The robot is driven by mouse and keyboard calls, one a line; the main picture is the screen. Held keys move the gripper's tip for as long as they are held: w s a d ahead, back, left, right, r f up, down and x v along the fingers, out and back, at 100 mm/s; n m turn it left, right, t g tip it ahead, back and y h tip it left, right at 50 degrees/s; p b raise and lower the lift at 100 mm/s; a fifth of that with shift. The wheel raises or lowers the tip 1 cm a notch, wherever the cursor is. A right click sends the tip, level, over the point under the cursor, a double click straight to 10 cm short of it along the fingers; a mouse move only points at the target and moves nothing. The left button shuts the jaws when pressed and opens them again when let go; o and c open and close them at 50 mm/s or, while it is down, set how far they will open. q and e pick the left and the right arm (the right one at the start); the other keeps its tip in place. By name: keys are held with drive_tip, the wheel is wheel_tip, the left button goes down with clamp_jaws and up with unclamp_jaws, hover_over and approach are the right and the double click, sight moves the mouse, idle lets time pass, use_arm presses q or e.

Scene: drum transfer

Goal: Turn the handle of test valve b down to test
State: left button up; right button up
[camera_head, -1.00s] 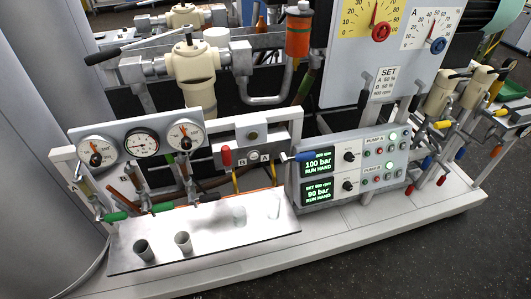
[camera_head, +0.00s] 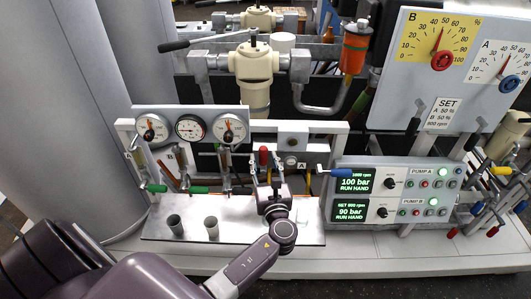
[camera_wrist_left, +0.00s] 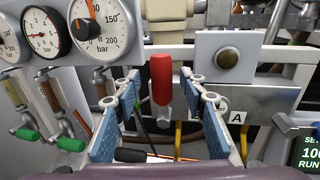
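An upright red handle (camera_head: 264,156) stands on the grey panel right of the gauges; it also shows in the left wrist view (camera_wrist_left: 161,79). The B label is not visible beside it, so I cannot confirm it is test valve b's. An A label (camera_head: 291,160) is to its right. My left gripper (camera_head: 266,167) is open in front of the panel. In the left wrist view its blue-padded fingers (camera_wrist_left: 159,88) are spread either side of the red handle, with visible gaps; I cannot tell whether the tips reach past it. My right gripper is not in view.
Green-handled sample valves (camera_head: 157,188) hang under the gauges (camera_head: 190,127) to the left. A metal tray (camera_head: 313,230) with cups (camera_head: 211,227) lies below. A blue handle (camera_head: 318,171) and the pump control box (camera_head: 425,180) are close on the right.

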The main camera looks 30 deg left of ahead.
sight(264, 158)
use_arm(q)
drive_tip(key=shift+x, duration=1.55)
drive_tip(key=shift+c, duration=0.6)
drive_tip(key=shift+d, duration=0.1)
clamp_jaws()
